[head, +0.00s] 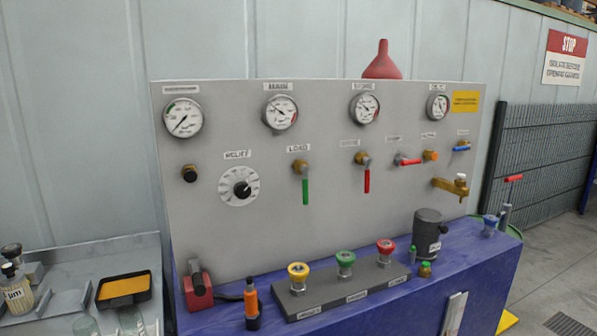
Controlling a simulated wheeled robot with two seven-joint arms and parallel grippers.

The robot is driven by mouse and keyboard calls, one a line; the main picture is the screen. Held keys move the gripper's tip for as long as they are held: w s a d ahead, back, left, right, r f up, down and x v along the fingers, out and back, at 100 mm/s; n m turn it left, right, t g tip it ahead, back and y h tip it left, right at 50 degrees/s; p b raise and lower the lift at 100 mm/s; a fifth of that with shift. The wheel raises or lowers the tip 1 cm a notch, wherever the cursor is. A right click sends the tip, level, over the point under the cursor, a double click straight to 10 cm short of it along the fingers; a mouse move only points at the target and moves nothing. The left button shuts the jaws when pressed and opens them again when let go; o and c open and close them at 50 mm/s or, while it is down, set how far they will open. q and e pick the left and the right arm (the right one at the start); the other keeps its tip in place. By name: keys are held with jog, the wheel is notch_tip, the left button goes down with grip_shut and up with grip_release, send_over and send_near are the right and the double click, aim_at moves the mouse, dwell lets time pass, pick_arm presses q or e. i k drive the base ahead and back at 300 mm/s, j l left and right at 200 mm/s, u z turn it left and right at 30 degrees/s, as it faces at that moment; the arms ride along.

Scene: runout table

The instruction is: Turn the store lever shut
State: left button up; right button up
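A grey upright panel (300,220) carries several levers. A green-handled lever (305,190) hangs straight down under a label reading LOAD. To its right a red-handled lever (367,180) hangs straight down from a brass valve, under a label (349,142) too small to read surely; it may be the store lever. Further right a second red-handled lever (410,162) lies level, pointing right. A blue-handled lever (461,148) near the panel's right edge also lies about level. Neither of my grippers is in view.
Several gauges (183,118) line the panel's top; a dial (240,187) and brass tap (451,187) sit lower. On the blue bench (340,312) stand a block with yellow, green and red knobs (345,262), a dark cylinder (428,230) and an orange-and-black tool (251,303).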

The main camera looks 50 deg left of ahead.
aim_at(367, 159)
jog(key=u, duration=1.05)
jog(key=i+l+u, duration=0.45)
jog(key=k+j, duration=0.05)
